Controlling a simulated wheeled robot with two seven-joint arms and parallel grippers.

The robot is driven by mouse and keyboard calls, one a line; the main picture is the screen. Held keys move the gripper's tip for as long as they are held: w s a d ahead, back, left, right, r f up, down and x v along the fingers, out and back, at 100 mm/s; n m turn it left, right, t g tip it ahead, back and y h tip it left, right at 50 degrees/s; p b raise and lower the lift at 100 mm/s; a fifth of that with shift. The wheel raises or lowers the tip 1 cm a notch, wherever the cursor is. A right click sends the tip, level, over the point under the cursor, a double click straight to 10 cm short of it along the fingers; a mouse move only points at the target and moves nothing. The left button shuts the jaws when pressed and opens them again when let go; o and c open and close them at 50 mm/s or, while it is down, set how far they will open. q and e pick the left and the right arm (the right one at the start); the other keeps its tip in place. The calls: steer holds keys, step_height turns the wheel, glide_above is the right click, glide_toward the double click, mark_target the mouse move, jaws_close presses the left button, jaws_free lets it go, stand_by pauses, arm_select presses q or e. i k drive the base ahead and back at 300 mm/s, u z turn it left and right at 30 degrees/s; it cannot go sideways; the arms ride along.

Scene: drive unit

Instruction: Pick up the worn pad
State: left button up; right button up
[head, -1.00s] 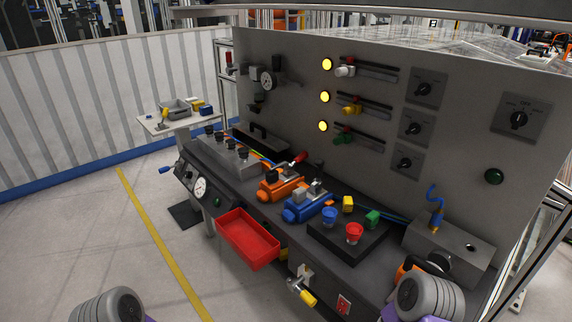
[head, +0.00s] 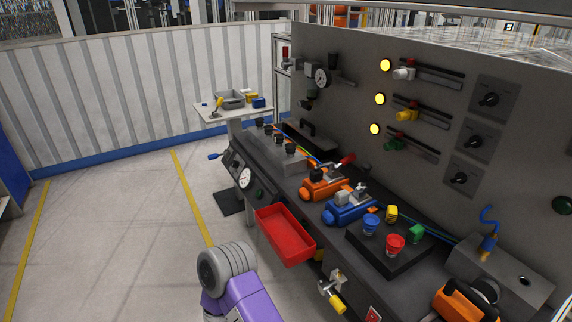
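I cannot pick out the worn pad for certain in the head view. On the bench, an orange clamp-like unit (head: 322,183) and a blue one (head: 349,208) sit side by side, and their inner parts are too small to make out. My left arm shows at the bottom as a grey rounded joint and a purple link, with no fingers visible. Neither of my grippers is in view.
An open red tray (head: 286,236) hangs at the bench front. A dark block (head: 386,256) holds blue and red cups and yellow and green pieces. The floor at left is clear.

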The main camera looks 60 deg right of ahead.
mark_target(341, 198)
steer(key=u, duration=0.6)
steer(key=k, duration=2.2)
steer(key=z, duration=1.9)
steer(key=i, duration=0.5)
steer(key=z, duration=0.05)
steer(key=k, duration=0.5)
steer(key=u, duration=1.4)
steer(key=i, duration=2.35)
